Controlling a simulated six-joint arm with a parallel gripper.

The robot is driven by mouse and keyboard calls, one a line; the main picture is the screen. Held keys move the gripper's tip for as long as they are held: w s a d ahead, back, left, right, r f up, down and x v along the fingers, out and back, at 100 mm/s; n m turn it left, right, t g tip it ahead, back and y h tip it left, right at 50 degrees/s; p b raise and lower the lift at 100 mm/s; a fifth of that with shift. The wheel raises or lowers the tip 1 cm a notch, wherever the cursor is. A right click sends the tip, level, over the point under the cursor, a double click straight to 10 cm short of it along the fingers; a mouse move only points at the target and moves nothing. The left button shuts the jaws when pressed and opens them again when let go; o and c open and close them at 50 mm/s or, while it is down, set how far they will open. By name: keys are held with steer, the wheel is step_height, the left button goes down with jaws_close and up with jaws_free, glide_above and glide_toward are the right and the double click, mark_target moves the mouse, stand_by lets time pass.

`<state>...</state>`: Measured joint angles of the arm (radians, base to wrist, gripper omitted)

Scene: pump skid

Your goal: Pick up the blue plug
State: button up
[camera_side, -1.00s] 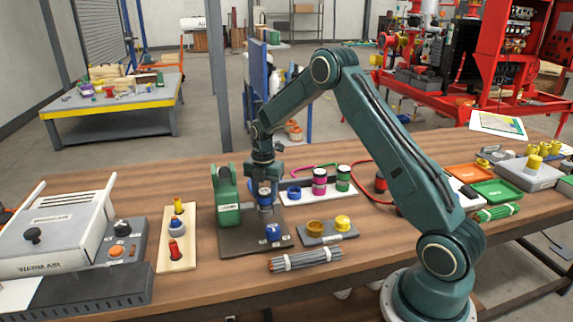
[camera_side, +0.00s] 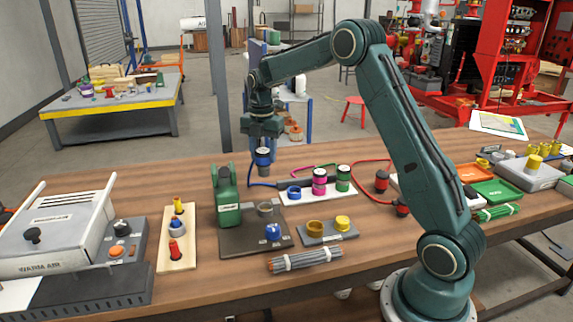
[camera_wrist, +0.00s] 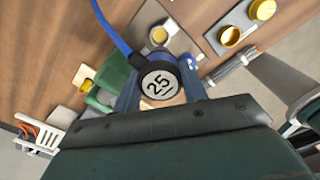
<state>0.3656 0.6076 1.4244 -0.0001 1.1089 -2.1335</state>
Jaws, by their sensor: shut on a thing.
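The blue plug (camera_side: 262,158) hangs below my gripper (camera_side: 263,146), upright in the air above the dark base plate (camera_side: 240,243). In the wrist view the plug's round end, marked 25 (camera_wrist: 160,84), sits between the two fingers of my gripper (camera_wrist: 159,90), which is shut on it. A blue cable (camera_wrist: 109,28) runs from the plug. Below stands an empty grey socket (camera_side: 266,208) beside a green housing (camera_side: 227,199); the socket also shows in the wrist view (camera_wrist: 159,35). A blue-capped part (camera_side: 273,232) is at the plate's front.
A white board (camera_side: 303,195) with blue, magenta and green connectors lies right of the plug. A grey plate with yellow rings (camera_side: 327,232) and a rod bundle (camera_side: 305,258) are in front. A wooden strip (camera_side: 176,248) and a warm air unit (camera_side: 62,230) stand at left.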

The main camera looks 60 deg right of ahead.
step_height(320, 180, up, 6)
steer(key=shift+r, duration=0.25)
steer(key=shift+s+f, duration=0.1)
steer(key=shift+f, duration=0.05)
stand_by(0.6)
steer(key=shift+s+d+f, duration=0.15)
steer(key=shift+s+f, duration=0.15)
steer(key=shift+s, duration=0.1)
steer(key=s+f, duration=0.5)
steer(key=s, duration=0.3)
steer(key=s+f, duration=0.5)
steer(key=s, duration=0.3)
steer(key=shift+s+a, duration=0.2)
steer(key=shift+a, duration=0.1)
steer(key=shift+f, duration=0.25)
steer(key=shift+f, duration=2.55)
steer(key=shift+f, duration=1.75)
